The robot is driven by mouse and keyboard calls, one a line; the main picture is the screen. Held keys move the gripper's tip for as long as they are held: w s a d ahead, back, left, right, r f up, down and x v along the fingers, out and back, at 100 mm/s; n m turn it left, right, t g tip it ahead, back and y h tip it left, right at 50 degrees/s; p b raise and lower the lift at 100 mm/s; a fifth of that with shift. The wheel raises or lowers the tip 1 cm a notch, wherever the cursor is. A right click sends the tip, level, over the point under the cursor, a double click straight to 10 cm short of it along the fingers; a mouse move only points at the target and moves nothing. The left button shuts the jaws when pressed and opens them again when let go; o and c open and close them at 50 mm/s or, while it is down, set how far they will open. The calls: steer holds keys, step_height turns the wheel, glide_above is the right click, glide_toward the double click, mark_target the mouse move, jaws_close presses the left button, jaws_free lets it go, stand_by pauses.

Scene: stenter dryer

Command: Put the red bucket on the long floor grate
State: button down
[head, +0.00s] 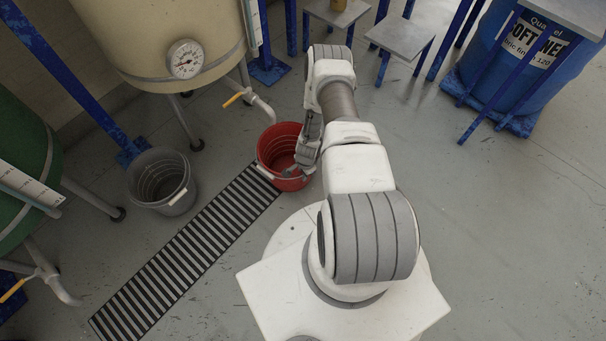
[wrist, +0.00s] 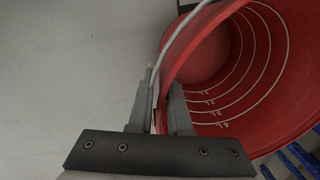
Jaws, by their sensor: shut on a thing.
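The red bucket (head: 268,148) is upright in the head view, in front of the upper right end of the long floor grate (head: 190,245). I cannot tell whether its base touches the grate or is held above it. My gripper (head: 299,168) is at the bucket's right side, partly hidden by my arm. In the wrist view, my gripper (wrist: 161,95) is shut on the rim of the red bucket (wrist: 205,60), with one finger outside and one inside. The bucket is empty, with ring marks inside.
A grey bucket (head: 163,180) stands left of the grate. A cream tank (head: 160,40) with a gauge and a yellow-handled valve (head: 235,97) stands behind. A green tank (head: 30,160) is at the left. A blue drum (head: 520,60) is at the upper right. Open floor lies right of my arm.

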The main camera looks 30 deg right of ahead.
steer(key=c, duration=0.8)
jaws_free()
steer(key=shift+f, duration=0.1)
steer(key=shift+c, duration=0.2)
